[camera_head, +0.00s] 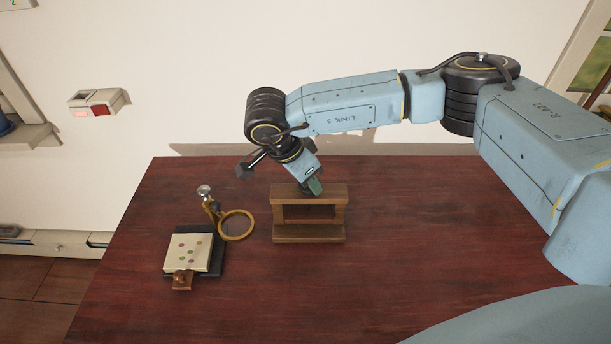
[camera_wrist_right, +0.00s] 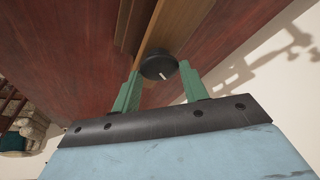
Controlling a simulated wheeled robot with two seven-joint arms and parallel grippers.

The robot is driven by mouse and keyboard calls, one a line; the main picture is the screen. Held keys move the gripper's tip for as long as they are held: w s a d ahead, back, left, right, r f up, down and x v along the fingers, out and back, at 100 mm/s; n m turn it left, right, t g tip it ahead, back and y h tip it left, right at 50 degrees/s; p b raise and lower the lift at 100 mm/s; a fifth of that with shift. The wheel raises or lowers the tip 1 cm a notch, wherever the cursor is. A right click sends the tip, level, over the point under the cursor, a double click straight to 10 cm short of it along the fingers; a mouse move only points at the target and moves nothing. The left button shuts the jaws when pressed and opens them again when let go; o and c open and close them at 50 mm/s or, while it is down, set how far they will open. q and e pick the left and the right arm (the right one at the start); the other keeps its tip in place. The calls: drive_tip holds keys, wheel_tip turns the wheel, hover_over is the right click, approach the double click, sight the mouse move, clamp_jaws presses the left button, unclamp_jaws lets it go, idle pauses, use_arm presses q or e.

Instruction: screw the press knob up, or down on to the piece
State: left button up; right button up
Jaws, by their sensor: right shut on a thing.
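The wooden press (camera_head: 308,236) stands on the table in the head view, with a top beam over a base and a darker part between them. My right gripper (camera_head: 315,187) points down at the top beam, and its fingers hide the knob there. In the right wrist view the round black press knob (camera_wrist_right: 158,66) with a white mark sits between the green fingertips of my right gripper (camera_wrist_right: 160,80), which is shut on it. The press's wooden beam (camera_wrist_right: 150,30) lies beyond the knob. I cannot tell how far the knob is screwed. My left gripper is out of view.
On the dark red table (camera_head: 420,240), left of the press, stand a brass ring on a stand (camera_head: 237,238) and a pale board with coloured dots (camera_head: 188,254). The table right of the press is clear. A box with a red part (camera_head: 100,102) is on the wall.

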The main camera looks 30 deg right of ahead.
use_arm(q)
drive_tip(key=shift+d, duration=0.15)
use_arm(e)
drive_tip(key=o, duration=1)
drive_tip(key=shift+a+r, duration=0.1)
drive_tip(key=shift+r, duration=0.05)
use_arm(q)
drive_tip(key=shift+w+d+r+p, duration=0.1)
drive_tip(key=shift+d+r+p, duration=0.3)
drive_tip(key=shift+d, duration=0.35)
use_arm(e)
drive_tip(key=v, duration=1.3)
drive_tip(key=shift+r, duration=0.15)
